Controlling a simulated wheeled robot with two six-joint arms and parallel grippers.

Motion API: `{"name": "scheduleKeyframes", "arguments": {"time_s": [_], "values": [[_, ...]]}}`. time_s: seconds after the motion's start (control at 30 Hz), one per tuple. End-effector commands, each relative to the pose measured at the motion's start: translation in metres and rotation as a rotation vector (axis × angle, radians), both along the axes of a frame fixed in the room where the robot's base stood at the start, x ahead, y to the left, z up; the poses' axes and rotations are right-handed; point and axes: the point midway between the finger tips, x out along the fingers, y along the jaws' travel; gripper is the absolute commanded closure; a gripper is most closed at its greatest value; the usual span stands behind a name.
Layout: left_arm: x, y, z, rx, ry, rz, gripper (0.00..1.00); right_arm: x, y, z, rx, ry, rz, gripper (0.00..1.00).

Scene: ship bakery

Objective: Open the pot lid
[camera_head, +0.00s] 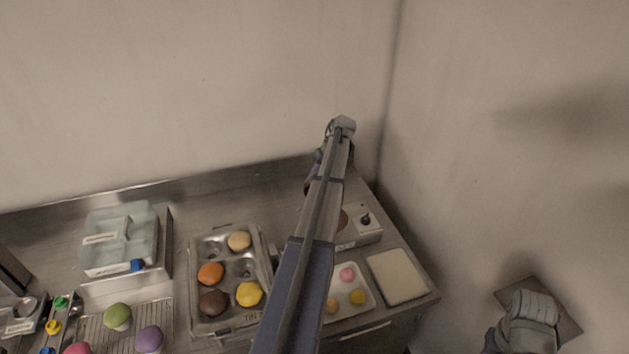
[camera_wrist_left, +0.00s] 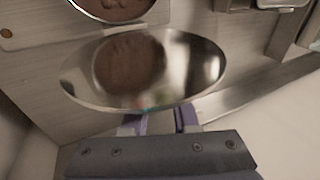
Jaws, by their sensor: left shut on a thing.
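A shiny oval-looking metal lid (camera_wrist_left: 195,62) spans the middle of the left wrist view, with a brown reflection on its surface. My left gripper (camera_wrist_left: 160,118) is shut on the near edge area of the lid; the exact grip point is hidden. The pot (camera_wrist_left: 112,8) with brown contents is cut off at the top of that view, and the lid is off to its side, not covering what shows.
A muffin tray (camera_head: 200,262), a small tray of pastel pieces (camera_head: 364,311) and a pale board (camera_head: 397,276) lie nearby. A grey ribbed object (camera_head: 528,318) is low right.

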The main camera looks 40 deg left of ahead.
Motion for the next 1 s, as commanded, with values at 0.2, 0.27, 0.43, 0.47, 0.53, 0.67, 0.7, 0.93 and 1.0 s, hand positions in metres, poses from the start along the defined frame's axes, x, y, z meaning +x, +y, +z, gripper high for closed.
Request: {"name": "scheduleKeyframes", "arguments": {"time_s": [0.2,0.27,0.43,0.47,0.53,0.67,0.7,0.93,1.0], "values": [[0.0002,-0.0048,-0.0021,-0.01,-0.003,-0.001,1.0,0.0,0.0,-0.0013,0.0,0.0,0.0,0.5],[0.0002,-0.0048,-0.0021,-0.01,-0.003,-0.001,1.0,0.0,0.0,-0.0013,0.0,0.0,0.0,0.5],[0.0003,-0.0048,-0.002,-0.01,-0.003,-0.001,1.0,0.0,0.0,-0.0013,0.0,0.0,0.0,0.5],[0.0003,-0.0048,-0.002,-0.01,-0.003,-0.001,0.71,0.0,0.0,-0.0013,0.0,0.0,0.0,0.5],[0.0003,-0.0045,-0.0019,-0.01,-0.003,-0.001,0.63,0.0,0.0,-0.0012,0.0,0.0,0.0,0.5],[0.0004,-0.0032,-0.0015,-0.007,-0.002,0.0,0.49,0.0,0.0,-0.0009,0.0,0.0,0.0,0.5],[0.0003,-0.003,-0.0013,-0.007,-0.002,0.0,0.44,0.0,0.0,-0.0008,0.0,0.0,0.0,0.5],[0.0003,-0.0018,-0.0006,-0.005,-0.002,0.0,0.41,0.0,0.0,-0.0003,0.0,0.0,0.0,0.5],[0.0005,-0.0016,0.0001,-0.005,-0.002,0.0,0.41,0.0,0.0,0.0004,0.0,0.0,0.0,0.5]]}}
